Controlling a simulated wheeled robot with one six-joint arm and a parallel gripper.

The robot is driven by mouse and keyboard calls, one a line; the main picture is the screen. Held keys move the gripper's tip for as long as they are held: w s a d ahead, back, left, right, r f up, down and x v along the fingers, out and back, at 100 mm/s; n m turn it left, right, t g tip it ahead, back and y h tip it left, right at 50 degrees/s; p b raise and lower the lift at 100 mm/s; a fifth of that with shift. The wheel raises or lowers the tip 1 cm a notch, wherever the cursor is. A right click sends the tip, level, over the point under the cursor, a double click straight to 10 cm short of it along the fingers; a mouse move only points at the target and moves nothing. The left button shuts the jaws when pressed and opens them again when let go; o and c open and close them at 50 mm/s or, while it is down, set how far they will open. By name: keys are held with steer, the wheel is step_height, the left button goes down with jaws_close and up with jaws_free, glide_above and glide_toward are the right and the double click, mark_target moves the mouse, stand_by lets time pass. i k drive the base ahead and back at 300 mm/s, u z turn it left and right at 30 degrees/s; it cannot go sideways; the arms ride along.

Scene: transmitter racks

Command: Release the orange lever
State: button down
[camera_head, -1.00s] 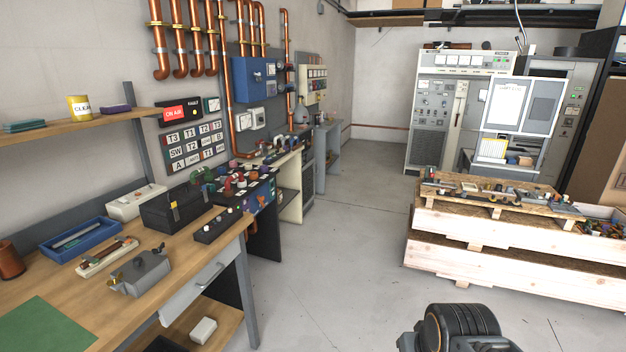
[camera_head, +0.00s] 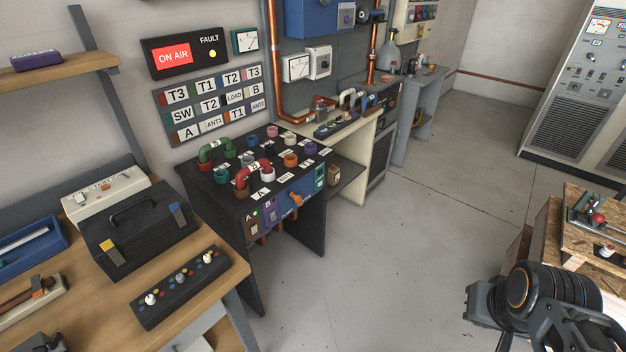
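An orange lever (camera_head: 296,199) sticks out from the blue front panel of a black patch cabinet (camera_head: 315,225), near the middle of the head view. It is small here, and I cannot tell its exact position or what it latches. To its left on the same front are switch modules marked A (camera_head: 252,224) and B (camera_head: 270,211). The cabinet's sloping top bears coloured round sockets with a green and a red looped plug in them. Part of my arm shows at the bottom right, well away from the lever.
A wooden workbench (camera_head: 205,305) with a black toolbox (camera_head: 140,232) and a knob box (camera_head: 180,287) stands at the left. Wooden crates (camera_head: 548,240) stand at the right. Grey floor (camera_head: 400,260) lies clear between. An ON AIR sign (camera_head: 171,60) hangs above.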

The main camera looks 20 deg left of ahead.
mark_target(296, 198)
steer(key=i, duration=1.5)
steer(key=u, duration=3.6)
